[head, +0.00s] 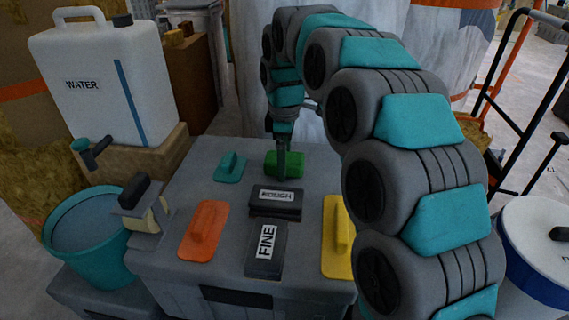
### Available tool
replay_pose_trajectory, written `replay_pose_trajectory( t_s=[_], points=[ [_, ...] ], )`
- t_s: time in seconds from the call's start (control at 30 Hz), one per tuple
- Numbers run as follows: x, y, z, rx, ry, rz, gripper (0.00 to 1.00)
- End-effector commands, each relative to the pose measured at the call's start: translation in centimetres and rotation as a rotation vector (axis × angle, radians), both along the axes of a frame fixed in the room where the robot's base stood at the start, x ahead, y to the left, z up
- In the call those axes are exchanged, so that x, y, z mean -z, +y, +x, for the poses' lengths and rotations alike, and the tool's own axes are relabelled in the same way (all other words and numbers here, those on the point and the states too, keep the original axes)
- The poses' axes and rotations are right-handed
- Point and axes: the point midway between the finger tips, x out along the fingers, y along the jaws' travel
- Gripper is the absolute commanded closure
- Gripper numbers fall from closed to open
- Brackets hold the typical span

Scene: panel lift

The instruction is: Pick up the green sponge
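The green sponge (271,164) lies on the grey box top (323,172) near its far edge, behind the block marked ROUGH.
Around the sponge lie a teal float (230,168), an orange float (204,231), a yellow float (338,238), the ROUGH block (275,203) and the FINE block (266,249). A water container (105,85) and teal bucket (90,236) stand left. A white bucket (535,250) stands right.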

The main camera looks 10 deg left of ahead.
Motion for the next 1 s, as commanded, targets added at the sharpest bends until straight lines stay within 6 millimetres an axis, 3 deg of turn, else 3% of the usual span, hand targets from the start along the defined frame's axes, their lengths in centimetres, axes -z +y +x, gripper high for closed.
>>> replay_pose_trajectory(
  t_s=[0.1,0.8,1.0],
  points=[
    [-0.02,-0.01,0.0,0.0,0.0,0.0,0.01],
    [0.0,-0.03,-0.03,0.0,0.002,-0.001,0.79],
    [-0.01,-0.03,-0.03,0.0,0.002,-0.001,0.79]
  ],
)
